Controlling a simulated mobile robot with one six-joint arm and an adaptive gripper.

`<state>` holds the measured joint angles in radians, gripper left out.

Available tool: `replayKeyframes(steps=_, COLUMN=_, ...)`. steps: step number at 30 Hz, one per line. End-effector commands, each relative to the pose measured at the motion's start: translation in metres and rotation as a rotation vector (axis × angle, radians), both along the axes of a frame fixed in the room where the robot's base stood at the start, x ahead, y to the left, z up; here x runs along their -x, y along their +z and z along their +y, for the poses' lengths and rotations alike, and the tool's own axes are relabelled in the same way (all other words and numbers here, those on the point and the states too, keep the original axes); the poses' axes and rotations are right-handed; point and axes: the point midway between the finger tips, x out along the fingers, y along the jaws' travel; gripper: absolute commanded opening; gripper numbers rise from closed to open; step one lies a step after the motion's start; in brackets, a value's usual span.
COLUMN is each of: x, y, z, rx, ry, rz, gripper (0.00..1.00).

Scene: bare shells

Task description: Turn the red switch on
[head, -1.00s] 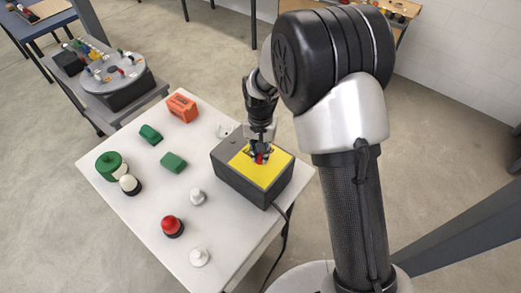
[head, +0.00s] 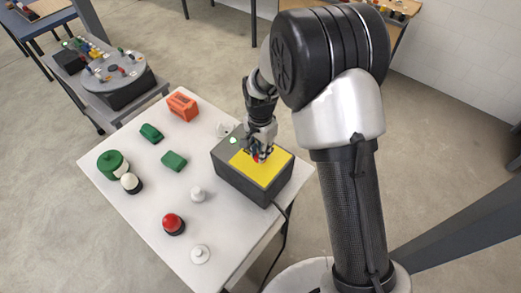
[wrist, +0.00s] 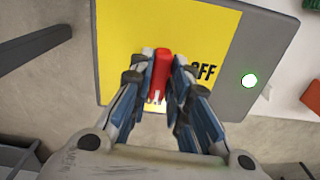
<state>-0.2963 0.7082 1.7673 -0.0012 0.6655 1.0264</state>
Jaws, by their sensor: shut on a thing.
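The red switch (wrist: 161,66) sits on the yellow top plate (wrist: 125,32) of a dark grey box (head: 238,180), which stands on the white table. In the wrist view my gripper (wrist: 160,75) has its fingers on both sides of the red switch, shut on it. The word OFF shows beside it, partly covered by a finger. A round lamp (wrist: 249,81) on the box's grey part glows green; it also shows in the head view (head: 233,140). In the head view my gripper (head: 259,155) hides most of the switch.
On the white table (head: 150,217) stand an orange block (head: 183,107), green blocks (head: 174,161), a green round piece (head: 109,166), a red-topped knob (head: 173,224) and white knobs (head: 200,254). A cable runs down from the box's right side. A round tray stand (head: 117,76) is behind.

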Motion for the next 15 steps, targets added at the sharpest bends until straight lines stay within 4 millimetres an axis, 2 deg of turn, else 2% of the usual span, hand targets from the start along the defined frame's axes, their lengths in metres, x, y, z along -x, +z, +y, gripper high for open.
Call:
replayKeyframes(steps=9, x=-0.0001, y=0.0000, z=0.0003, rx=-0.002, ry=-0.009, rz=0.001, gripper=0.00)
replayKeyframes(steps=10, x=-0.0001, y=0.0000, z=0.0003, rx=-0.002, ry=-0.009, rz=0.001, gripper=0.18)
replayKeyframes(steps=15, x=0.0001, y=0.0000, z=0.0002, rx=-0.001, ry=-0.007, rz=0.000, gripper=0.29)
